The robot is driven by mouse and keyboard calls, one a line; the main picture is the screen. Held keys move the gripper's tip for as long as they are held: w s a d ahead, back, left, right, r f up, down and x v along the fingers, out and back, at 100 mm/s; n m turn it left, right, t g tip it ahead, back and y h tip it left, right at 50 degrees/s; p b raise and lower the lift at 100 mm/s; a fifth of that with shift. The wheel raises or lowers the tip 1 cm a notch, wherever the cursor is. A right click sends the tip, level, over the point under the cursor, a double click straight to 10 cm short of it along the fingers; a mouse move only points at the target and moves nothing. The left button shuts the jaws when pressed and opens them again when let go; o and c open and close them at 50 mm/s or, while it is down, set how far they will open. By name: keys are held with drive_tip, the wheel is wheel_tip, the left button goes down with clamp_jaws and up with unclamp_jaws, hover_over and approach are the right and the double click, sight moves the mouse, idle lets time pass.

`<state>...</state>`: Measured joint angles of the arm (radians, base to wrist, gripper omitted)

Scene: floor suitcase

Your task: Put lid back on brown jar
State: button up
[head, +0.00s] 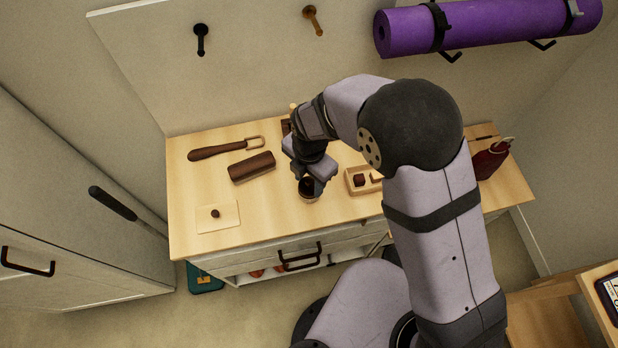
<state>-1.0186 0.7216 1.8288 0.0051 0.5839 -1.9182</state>
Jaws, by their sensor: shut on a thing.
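My gripper (309,178) points down over the worktop, near its front edge. It is shut on a small dark brown round piece (306,186), which looks like the lid. The fingers partly cover it. A small tan-brown round jar (310,199) shows just below it. From this angle I cannot tell whether the lid touches the jar's rim.
On the wooden worktop (185,195) are a brown block (252,167), a long-handled tool (222,149), a pale square with a small dark piece (217,215), and a small tray (354,188). A dark red bottle (490,160) stands right.

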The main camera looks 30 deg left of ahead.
drive_tip(key=o, duration=1.1)
drive_tip(key=shift+o, duration=0.6)
drive_tip(key=o, duration=0.4)
drive_tip(key=shift+c, duration=0.2)
drive_tip(key=shift+r, duration=0.15)
drive_tip(key=shift+r+p, duration=2.85)
drive_tip(key=shift+r, duration=0.55)
